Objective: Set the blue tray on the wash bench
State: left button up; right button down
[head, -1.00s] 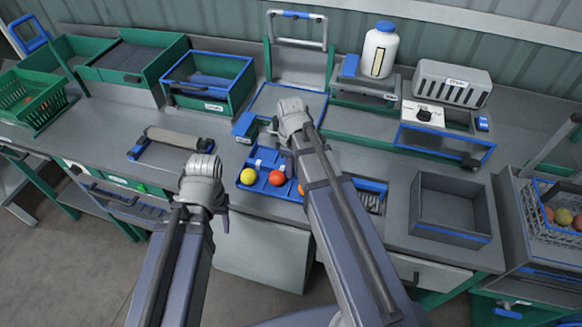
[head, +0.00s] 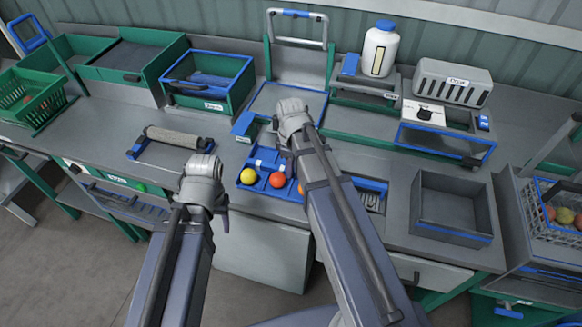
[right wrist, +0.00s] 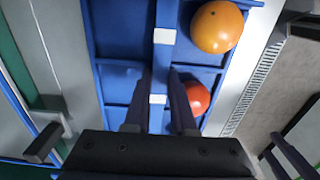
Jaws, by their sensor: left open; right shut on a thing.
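The blue tray (head: 262,186) is at the front edge of the grey bench (head: 330,205), partly hidden by my right arm. A yellow tomato (head: 248,175) and a red one (head: 277,180) lie in its compartments. The right wrist view shows its blue middle bar with white bands, an orange tomato (right wrist: 217,27) and a red one (right wrist: 197,97). My right gripper (right wrist: 158,100) is shut on the tray's middle bar. I cannot tell whether the tray is touching the worktop. My left gripper (head: 224,203) is open and empty, left of the tray, near the bench's front edge.
A roller on a blue stand (head: 172,138) is left of the tray. A grey open bin (head: 452,205) stands to the right. A green and blue crate (head: 208,80), a white bottle (head: 379,52) and a grey slotted box (head: 452,82) stand at the back. Worktop around the roller is clear.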

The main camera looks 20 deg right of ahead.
jog(key=shift+f+b, duration=0.3)
jog(key=shift+f, duration=0.05)
jog(key=c, duration=0.7)
grip_release()
jog(key=shift+c, duration=1.4)
jog(key=shift+r, duration=0.1)
notch_tip(320, 180, up, 7)
jog(key=p, duration=0.7)
